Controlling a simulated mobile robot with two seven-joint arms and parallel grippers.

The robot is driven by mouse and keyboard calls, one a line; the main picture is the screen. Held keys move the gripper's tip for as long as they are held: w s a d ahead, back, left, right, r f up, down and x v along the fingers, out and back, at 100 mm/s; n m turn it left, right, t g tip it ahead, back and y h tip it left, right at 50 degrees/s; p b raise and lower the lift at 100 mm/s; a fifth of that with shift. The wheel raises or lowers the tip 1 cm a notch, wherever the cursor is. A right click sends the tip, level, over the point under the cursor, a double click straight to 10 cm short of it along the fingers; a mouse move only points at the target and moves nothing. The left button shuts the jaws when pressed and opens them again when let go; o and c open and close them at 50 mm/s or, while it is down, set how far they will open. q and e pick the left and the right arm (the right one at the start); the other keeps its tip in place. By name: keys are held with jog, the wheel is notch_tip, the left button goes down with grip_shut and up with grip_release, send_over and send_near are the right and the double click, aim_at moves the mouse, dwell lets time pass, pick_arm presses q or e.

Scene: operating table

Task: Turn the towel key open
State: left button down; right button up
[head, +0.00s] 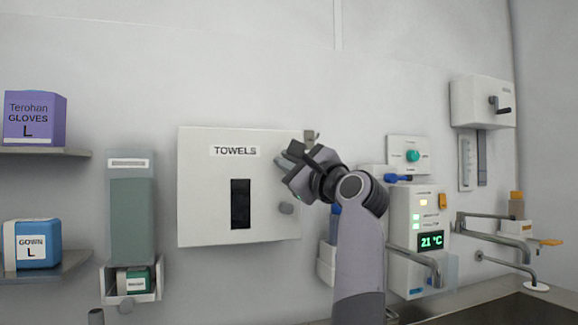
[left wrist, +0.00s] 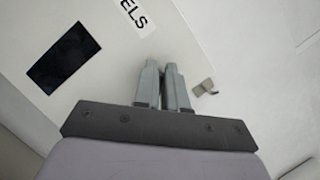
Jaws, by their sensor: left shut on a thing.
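The white towel dispenser (head: 209,198), labelled TOWELS, hangs on the wall in the middle of the head view. Its front panel also shows in the left wrist view (left wrist: 98,93). My left gripper (head: 287,158) is at the panel's upper right, right of the label. In the left wrist view its two fingers (left wrist: 163,82) are nearly together, with a narrow gap, and their tips are at the panel. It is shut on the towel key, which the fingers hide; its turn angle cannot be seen. My right gripper is not in view.
A control unit (head: 404,236) and taps (head: 425,262) stand to the right. Shelves with boxes (head: 35,118) are left.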

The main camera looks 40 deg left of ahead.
pick_arm(q)
jog(key=n+g+h+p, duration=0.1)
jog(key=n, duration=0.4)
jog(key=n+g+h+p, duration=0.1)
jog(key=n, duration=0.4)
jog(key=shift+f+h+p, duration=0.1)
jog(key=shift+h+p, duration=0.25)
jog(key=shift+h, duration=0.05)
jog(key=c, duration=1.3)
grip_release()
jog(key=d, duration=0.4)
jog(key=d+b, duration=0.1)
jog(key=d, duration=0.2)
jog(key=shift+s+d, duration=0.1)
jog(key=shift+s, duration=0.25)
